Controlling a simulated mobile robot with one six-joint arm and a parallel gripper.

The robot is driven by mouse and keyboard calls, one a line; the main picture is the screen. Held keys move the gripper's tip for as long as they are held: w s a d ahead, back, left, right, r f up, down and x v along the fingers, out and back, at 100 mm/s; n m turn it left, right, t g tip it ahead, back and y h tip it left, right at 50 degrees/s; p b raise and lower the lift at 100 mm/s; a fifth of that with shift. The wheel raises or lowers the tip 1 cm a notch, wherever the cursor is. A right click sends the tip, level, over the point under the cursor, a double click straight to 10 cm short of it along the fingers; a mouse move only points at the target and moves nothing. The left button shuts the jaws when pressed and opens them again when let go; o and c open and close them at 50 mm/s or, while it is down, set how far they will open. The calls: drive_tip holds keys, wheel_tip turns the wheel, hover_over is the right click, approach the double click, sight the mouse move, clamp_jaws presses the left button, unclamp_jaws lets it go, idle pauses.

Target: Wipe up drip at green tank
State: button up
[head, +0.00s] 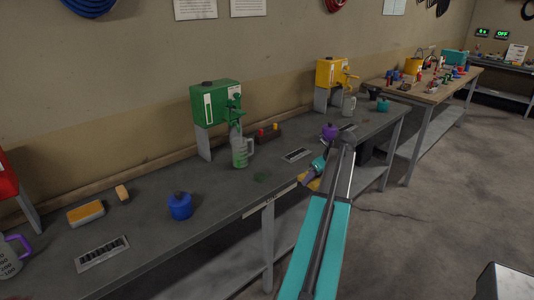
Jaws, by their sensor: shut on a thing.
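The green tank (215,103) stands on legs at the back of the grey bench, with a green tap on its front. A clear measuring jug (239,152) with green marks stands below the tap. A small dark green drip (262,177) lies on the bench top in front of the jug, near the front edge. My gripper (306,179) is at the bench's front edge, to the right of the drip and apart from it. It is shut on a small yellow thing (313,184), perhaps a cloth or sponge, partly hidden by the gripper.
A yellow-and-white sponge (86,213), a small tan block (122,193) and a blue pot (180,206) are on the left of the bench (145,220). A yellow tank (331,73) stands further right. A purple pot (329,131) is behind my arm.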

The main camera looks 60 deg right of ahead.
drive_tip(key=shift+w, duration=0.15)
drive_tip(key=w+d+r+p, duration=0.1)
drive_tip(key=w+p, duration=0.4)
drive_tip(key=w, duration=0.6)
drive_tip(key=w+d+r+n+p, duration=0.1)
drive_tip(key=w+p, duration=0.4)
drive_tip(key=w, duration=0.5)
drive_tip(key=shift+w+d+r+y, duration=0.3)
drive_tip(key=shift+w+d, duration=0.1)
drive_tip(key=shift+d, duration=0.45)
